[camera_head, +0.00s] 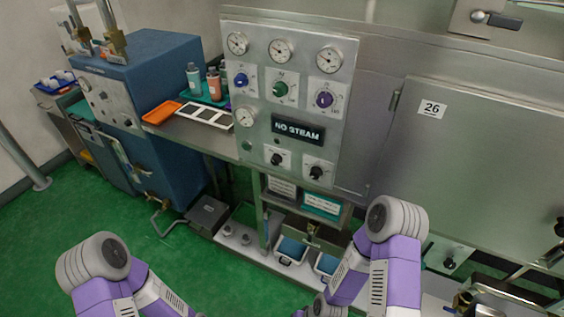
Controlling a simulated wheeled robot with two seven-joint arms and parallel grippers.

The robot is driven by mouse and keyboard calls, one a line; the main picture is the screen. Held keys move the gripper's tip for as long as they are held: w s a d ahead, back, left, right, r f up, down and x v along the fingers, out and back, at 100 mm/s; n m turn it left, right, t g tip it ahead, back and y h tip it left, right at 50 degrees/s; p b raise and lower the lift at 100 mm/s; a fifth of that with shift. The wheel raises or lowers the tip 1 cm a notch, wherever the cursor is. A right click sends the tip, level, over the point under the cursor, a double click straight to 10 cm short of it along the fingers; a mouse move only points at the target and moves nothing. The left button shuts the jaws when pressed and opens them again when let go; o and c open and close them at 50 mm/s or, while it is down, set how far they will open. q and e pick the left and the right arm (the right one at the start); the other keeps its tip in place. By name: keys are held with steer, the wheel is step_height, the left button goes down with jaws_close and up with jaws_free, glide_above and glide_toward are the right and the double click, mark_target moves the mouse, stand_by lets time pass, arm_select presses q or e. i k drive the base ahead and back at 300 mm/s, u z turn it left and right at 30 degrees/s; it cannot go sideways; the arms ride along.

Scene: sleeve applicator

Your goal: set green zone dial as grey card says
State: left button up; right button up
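The green dial (280,89) sits on a white plate in the upper middle of the steel control panel (262,120), between a blue dial (241,80) and a purple dial (324,99). Its pointer setting is too small to read. A grey card (281,187) hangs below the panel, left of a teal-edged card (322,205); its text is too small to read. My purple and grey arm links show at the lower left and lower right, apart from the panel. Neither of my grippers is in view.
Three gauges (281,51) top the panel. A "NO STEAM" sign (298,130) and two black knobs (316,172) are lower. Left are an orange tray (161,112), bottles (193,78) and a blue machine (150,75). A steel door marked 26 (480,170) stands right.

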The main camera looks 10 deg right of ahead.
mark_target(280, 89)
steer(key=k, duration=0.5)
steer(key=u, duration=1.15)
steer(key=i, duration=0.65)
steer(key=z, duration=1.2)
